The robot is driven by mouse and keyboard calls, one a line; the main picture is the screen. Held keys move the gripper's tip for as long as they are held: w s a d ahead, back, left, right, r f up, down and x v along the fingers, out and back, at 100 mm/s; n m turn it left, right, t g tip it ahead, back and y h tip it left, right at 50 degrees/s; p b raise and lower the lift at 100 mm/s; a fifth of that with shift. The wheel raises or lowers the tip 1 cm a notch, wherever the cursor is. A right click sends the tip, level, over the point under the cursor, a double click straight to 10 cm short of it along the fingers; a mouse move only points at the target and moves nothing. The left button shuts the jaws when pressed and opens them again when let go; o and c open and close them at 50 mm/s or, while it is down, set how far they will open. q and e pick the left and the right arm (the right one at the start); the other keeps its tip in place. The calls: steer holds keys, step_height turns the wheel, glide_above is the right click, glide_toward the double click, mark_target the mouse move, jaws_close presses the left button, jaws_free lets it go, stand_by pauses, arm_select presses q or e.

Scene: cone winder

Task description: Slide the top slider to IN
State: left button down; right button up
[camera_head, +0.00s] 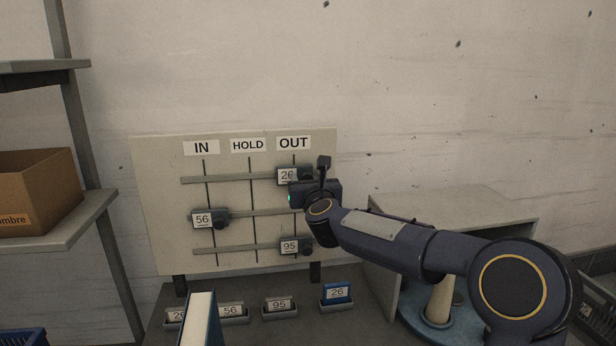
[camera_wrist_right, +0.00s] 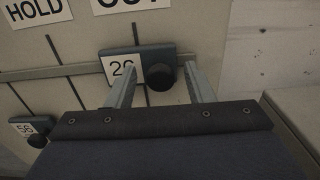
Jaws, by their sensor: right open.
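The top slider (camera_head: 287,175), a dark block with a white "26" label and a round black knob, sits on the top rail under the OUT sign (camera_head: 293,143). The IN sign (camera_head: 201,148) is at the board's left. My right gripper (camera_head: 323,172) is at the slider's right side in the head view. In the right wrist view the gripper (camera_wrist_right: 158,78) is open, with one finger on each side of the slider's knob (camera_wrist_right: 160,77). I cannot tell whether the fingers touch it. My left gripper is not in view.
The middle slider "56" (camera_head: 203,219) is under IN; the bottom slider "95" (camera_head: 291,247) is under OUT. Several labelled holders (camera_head: 280,312) and an upright blue-and-white object (camera_head: 200,318) stand below the board. A shelf with a cardboard box (camera_head: 35,190) is left.

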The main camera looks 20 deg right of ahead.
jaws_close()
stand_by(0.3)
steer(key=w+a, duration=0.2)
steer(key=a, duration=0.5)
steer(key=w+a+b, duration=0.1)
steer(key=a, duration=0.6)
steer(key=w+a, duration=0.2)
steer(key=a, duration=0.5)
steer(key=shift+w+a+b, duration=0.25)
steer(key=shift+w+b, duration=0.05)
